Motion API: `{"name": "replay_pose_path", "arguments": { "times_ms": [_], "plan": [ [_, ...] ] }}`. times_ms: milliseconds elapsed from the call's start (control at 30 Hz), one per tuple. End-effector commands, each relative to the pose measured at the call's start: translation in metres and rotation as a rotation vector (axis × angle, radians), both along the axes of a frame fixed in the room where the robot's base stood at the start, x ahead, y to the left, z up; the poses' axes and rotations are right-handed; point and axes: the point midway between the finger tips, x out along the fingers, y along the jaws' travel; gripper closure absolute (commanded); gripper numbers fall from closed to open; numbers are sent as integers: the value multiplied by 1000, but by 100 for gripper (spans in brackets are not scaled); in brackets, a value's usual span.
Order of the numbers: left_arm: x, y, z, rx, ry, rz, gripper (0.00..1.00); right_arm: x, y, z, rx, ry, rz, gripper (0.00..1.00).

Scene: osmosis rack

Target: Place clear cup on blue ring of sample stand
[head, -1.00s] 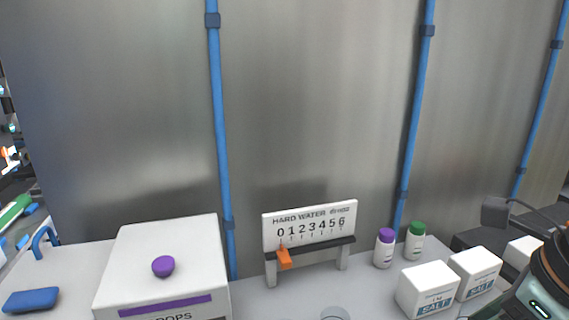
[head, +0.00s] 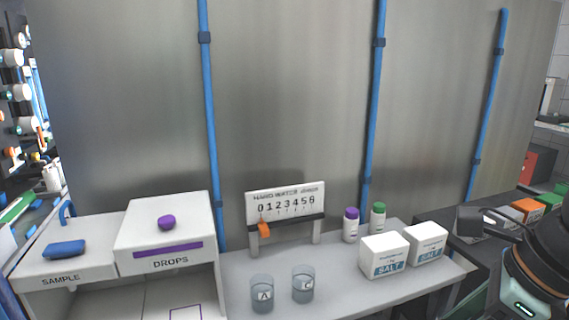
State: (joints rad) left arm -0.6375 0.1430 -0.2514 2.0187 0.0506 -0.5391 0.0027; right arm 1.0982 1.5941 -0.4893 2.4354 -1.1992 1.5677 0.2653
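Two clear bluish cups stand upright on the grey bench in the head view: one marked A (head: 262,294) and one marked C (head: 303,284). The sample stand (head: 70,282) is at the left, a white housing labelled SAMPLE with a blue block (head: 64,249) and a small blue spout (head: 67,212) on top. I see no blue ring; the area under the stand's top is partly cut off by the lower frame edge. My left gripper is not in view.
A white DROPS box (head: 168,236) with a purple knob adjoins the sample stand. A HARD WATER drops scale (head: 285,203) stands behind the cups. Two small bottles (head: 351,226) and two SALT boxes (head: 384,256) are on the right. Bare bench lies around the cups.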

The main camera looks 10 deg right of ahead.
Motion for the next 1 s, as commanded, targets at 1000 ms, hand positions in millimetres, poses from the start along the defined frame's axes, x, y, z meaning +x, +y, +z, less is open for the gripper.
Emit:
{"name": "replay_pose_path", "arguments": {
  "times_ms": [1000],
  "plan": [
    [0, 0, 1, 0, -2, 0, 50, 72, 75, -64, 0, 6, 2035, 94]
  ]
}}
